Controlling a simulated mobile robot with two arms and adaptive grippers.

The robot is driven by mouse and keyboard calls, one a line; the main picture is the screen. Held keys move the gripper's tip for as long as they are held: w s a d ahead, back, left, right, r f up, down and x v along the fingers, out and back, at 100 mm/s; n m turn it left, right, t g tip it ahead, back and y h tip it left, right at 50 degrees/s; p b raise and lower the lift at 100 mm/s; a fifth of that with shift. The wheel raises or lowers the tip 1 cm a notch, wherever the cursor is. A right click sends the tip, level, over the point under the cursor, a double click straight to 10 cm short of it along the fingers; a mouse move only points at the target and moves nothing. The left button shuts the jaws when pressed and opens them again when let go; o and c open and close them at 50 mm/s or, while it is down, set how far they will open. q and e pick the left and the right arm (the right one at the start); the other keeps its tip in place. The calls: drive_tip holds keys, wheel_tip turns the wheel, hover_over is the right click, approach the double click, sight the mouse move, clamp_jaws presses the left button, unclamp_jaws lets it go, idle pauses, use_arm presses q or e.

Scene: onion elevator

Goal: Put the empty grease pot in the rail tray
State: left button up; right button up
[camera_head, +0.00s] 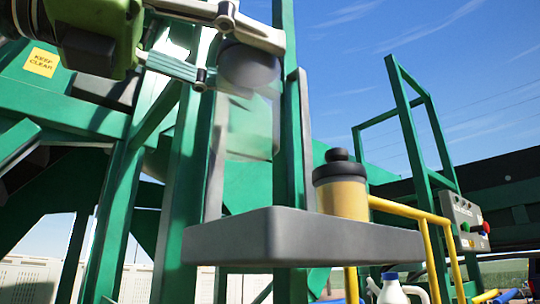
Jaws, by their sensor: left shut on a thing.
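My left gripper (240,58) comes in from the upper left and is shut on the dark lid of a clear, see-through pot, the empty grease pot (248,125). The pot hangs upright, and green frame parts show through its body. The dark grey rail tray (300,238) is below it, with a visible gap between the pot's base and the tray's rim in the picture. A second pot (341,190), with amber contents and a dark knobbed lid, stands at the tray's right part. The tray's floor is hidden by its rim. My right gripper is not in view.
Green upright posts (289,130) stand close behind the pot and tray. A yellow handrail (430,245) runs to the right of the tray. A white jug with a blue cap (391,290) is lower down. A grey control box (465,222) is at the right.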

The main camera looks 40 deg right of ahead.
use_arm(q)
hover_over(267, 157)
drive_tip(key=w, duration=0.1)
wheel_tip(267, 157, down, 4)
drive_tip(key=shift+f, duration=0.1)
drive_tip(key=shift+w+d+f, duration=0.15)
drive_tip(key=shift+w+f, duration=0.05)
drive_tip(key=shift+f, duration=0.2)
drive_tip(key=f, duration=0.1)
drive_tip(key=d+f, duration=0.1)
drive_tip(key=f, duration=0.1)
drive_tip(key=shift+w+f+p, duration=0.1)
drive_tip(key=shift+w+p, duration=0.05)
drive_tip(key=shift+p, duration=0.25)
drive_tip(key=shift+a+f, duration=0.25)
drive_tip(key=shift+d+f, duration=0.1)
drive_tip(key=shift+f, duration=0.15)
drive_tip(key=o, duration=1.3)
drive_tip(key=shift+d, duration=0.1)
drive_tip(key=shift+c, duration=0.2)
